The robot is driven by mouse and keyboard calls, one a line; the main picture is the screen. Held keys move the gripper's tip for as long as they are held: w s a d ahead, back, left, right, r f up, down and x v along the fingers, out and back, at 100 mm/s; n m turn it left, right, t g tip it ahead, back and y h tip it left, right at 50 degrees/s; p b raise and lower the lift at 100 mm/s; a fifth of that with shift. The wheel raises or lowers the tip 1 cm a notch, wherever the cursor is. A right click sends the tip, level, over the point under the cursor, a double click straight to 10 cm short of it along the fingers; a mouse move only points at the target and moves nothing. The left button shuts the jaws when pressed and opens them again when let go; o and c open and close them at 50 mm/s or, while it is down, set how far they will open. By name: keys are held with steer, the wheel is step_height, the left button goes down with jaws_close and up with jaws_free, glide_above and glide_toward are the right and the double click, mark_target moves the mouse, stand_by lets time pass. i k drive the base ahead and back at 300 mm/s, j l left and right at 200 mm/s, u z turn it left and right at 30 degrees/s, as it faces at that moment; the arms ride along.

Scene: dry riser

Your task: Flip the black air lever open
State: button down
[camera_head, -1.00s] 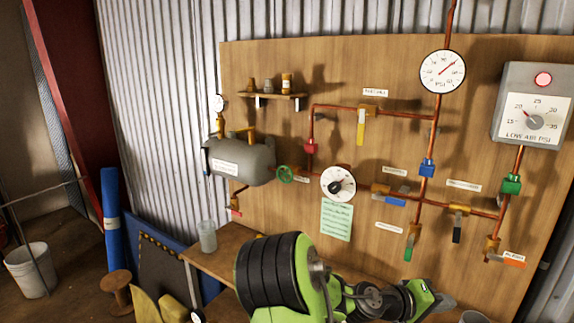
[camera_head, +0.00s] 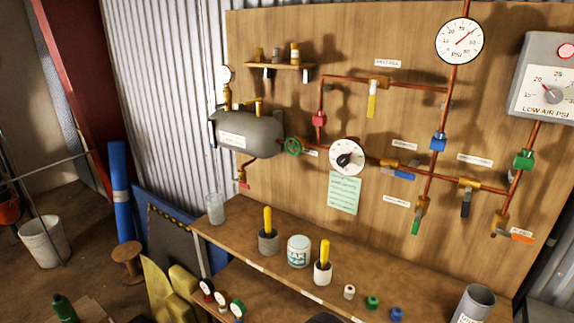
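The black lever (camera_head: 466,204) hangs straight down from a brass valve (camera_head: 468,184) on the right part of the copper piping, in the head view. A small white label (camera_head: 475,160) sits above it, too small to read surely. My gripper is not in view; only a dark shape shows at the bottom edge, and I cannot tell what it is. Nothing touches the black lever.
Other levers are close by: blue (camera_head: 404,174), green (camera_head: 415,225), orange (camera_head: 516,237) and yellow (camera_head: 371,105). The bench (camera_head: 400,272) below holds a white tub (camera_head: 299,251), yellow-handled tools in cups, small fittings and a grey cup (camera_head: 474,303).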

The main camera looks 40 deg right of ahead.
mark_target(465, 204)
steer(key=z, duration=2.55)
